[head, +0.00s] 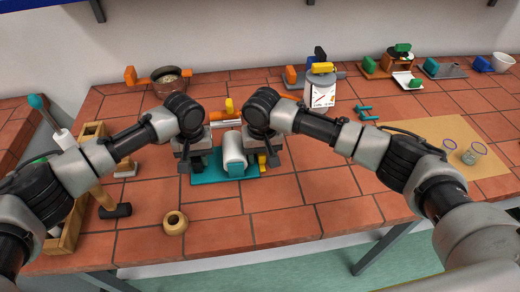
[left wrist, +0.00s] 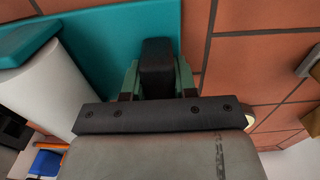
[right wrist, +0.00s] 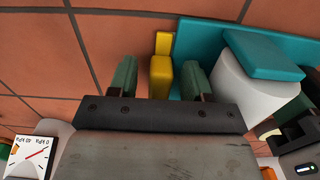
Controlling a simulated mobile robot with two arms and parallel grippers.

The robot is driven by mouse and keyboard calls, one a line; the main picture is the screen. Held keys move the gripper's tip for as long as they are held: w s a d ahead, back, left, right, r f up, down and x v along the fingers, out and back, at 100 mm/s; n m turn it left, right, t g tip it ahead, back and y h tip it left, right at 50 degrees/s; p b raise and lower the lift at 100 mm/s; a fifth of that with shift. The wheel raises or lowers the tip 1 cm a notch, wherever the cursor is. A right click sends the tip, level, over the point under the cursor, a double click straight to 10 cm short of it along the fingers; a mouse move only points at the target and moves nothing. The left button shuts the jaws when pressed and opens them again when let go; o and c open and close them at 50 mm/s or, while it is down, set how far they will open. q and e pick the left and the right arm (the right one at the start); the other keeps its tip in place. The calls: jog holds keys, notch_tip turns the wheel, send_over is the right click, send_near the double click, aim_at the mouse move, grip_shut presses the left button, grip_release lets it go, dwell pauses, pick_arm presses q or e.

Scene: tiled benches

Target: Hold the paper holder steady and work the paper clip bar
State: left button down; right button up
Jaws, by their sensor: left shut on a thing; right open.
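The paper holder has a teal base (head: 205,179) with a white roll (head: 234,153) standing on it; the base also shows in the left wrist view (left wrist: 105,40). My left gripper (head: 197,162) is shut on a dark upright block (left wrist: 157,65) at the left end of the base. A yellow piece, apparently the paper clip bar (right wrist: 161,75), stands at the right end of the base. My right gripper (head: 264,157) is open, with its green fingers on either side of the yellow piece. I cannot tell whether they touch it. The grippers partly hide the base in the head view.
A round tan pot (head: 175,222) and a mallet (head: 115,210) are in front and to the left. A wooden tool box (head: 68,238) is at far left. A gauge device (head: 320,92) stands behind right. The front middle bench is clear.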

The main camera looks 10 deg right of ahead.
aim_at(295, 159)
jog(key=shift+c, duration=0.5)
grip_shut()
jog(key=shift+d, duration=1.7)
jog(key=shift+d, duration=1.45)
jog(key=shift+d, duration=1.55)
